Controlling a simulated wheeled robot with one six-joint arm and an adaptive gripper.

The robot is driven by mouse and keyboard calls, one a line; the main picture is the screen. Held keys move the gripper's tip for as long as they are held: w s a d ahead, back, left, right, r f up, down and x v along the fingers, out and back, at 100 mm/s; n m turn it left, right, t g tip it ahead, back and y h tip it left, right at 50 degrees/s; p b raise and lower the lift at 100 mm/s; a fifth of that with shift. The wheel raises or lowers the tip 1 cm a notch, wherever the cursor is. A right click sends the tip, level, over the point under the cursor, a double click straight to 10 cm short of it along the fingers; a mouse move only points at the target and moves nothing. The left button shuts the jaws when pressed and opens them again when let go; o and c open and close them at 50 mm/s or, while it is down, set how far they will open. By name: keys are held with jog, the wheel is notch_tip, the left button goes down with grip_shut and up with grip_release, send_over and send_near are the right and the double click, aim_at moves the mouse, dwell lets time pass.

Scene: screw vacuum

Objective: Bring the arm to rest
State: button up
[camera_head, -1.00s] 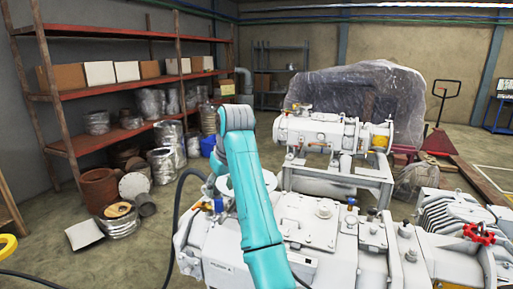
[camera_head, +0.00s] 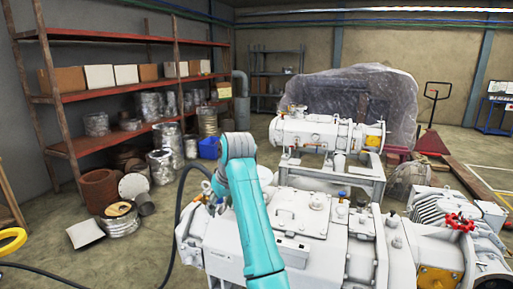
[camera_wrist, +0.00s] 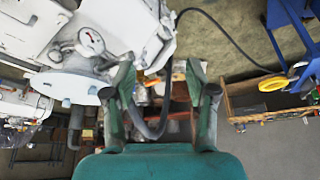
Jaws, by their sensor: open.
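My gripper (camera_wrist: 162,95) shows in the wrist view with its two dark-tipped fingers spread apart and nothing between them. A white vacuum pump unit (camera_head: 305,215) stands ahead of me in the head view. My teal arm rises in front of its left part, and my gripper is hidden there. In the wrist view, a round gauge (camera_wrist: 91,40) and a white flange (camera_wrist: 68,86) lie to the left of the fingers. A black hose (camera_wrist: 240,50) runs behind the gap between the fingers; I cannot tell how far away it is.
A second pump on a stand (camera_head: 325,135) and a plastic-wrapped bulk (camera_head: 360,95) stand behind. A rusty shelf (camera_head: 115,90) with boxes and cans lines the left wall. A yellow ring (camera_head: 12,241) lies at far left. Bare floor shows at left.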

jog(key=s+d+f+m+t, duration=0.1)
jog(key=s+d+f, duration=0.15)
jog(key=f, duration=0.65)
jog(key=s+d+f+t, duration=0.1)
jog(key=d+f, duration=0.2)
jog(key=f, duration=0.5)
jog(key=s+d+f+m+t, duration=0.1)
jog(key=d+f, duration=0.1)
jog(key=f, duration=0.7)
jog(key=s+d+f+m+t, duration=0.1)
jog(key=s+d+f, duration=0.4)
jog(key=s+f, duration=0.3)
jog(key=s+d+f+m+t, duration=0.1)
jog(key=s+d+f, duration=0.4)
jog(key=s+f, duration=0.3)
jog(key=s+d+r+m+t+h, duration=0.15)
jog(key=s+d, duration=0.25)
jog(key=s, duration=0.9)
jog(key=s+d+r+m+t, duration=0.15)
jog(key=s+d, duration=0.25)
jog(key=s, duration=0.8)
jog(key=s+d+r+t+h, duration=0.1)
jog(key=s+d+r+t, duration=0.2)
jog(key=s+r, duration=1.4)
jog(key=shift+s+m, duration=0.3)
jog(key=shift+s, duration=0.35)
